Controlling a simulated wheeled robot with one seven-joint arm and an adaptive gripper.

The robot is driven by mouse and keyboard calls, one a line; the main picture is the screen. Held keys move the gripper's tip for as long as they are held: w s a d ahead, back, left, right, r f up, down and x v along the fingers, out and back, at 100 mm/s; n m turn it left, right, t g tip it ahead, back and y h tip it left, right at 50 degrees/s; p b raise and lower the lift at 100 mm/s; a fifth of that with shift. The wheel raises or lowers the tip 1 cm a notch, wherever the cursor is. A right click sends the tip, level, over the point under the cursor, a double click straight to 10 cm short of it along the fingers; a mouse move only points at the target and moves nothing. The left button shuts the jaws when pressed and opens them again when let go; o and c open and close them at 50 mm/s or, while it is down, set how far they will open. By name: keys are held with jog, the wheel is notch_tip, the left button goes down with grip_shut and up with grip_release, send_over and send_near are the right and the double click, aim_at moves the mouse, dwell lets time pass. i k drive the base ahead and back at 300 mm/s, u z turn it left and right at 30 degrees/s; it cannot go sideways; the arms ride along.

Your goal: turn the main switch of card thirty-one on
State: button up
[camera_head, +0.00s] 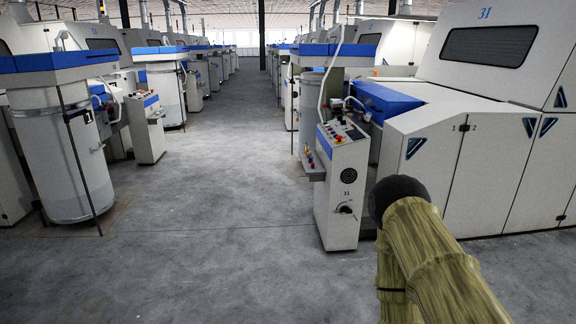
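The control cabinet of card thirty-one (338,228) is a white pedestal right of the middle, with "31" on its front. Its main switch (346,210) appears to be a small black rotary knob low on that face. The knob's position is too small to read. A round black disc (348,175) sits above the number. Coloured buttons (342,133) are on the sloping top panel. My arm, in a khaki sleeve, rises from the lower right and ends in view at a dark rounded part right of the cabinet. My gripper's fingers do not show.
The large white machine marked 31 (484,110) stands right, behind the cabinet. A blue-topped can station (329,60) is behind it. At left stand a white can (62,150) and another control cabinet (148,130). The grey floor aisle (220,170) between the rows is clear.

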aim_at(344, 210)
jog(key=i, duration=3.2)
jog(key=z, duration=0.1)
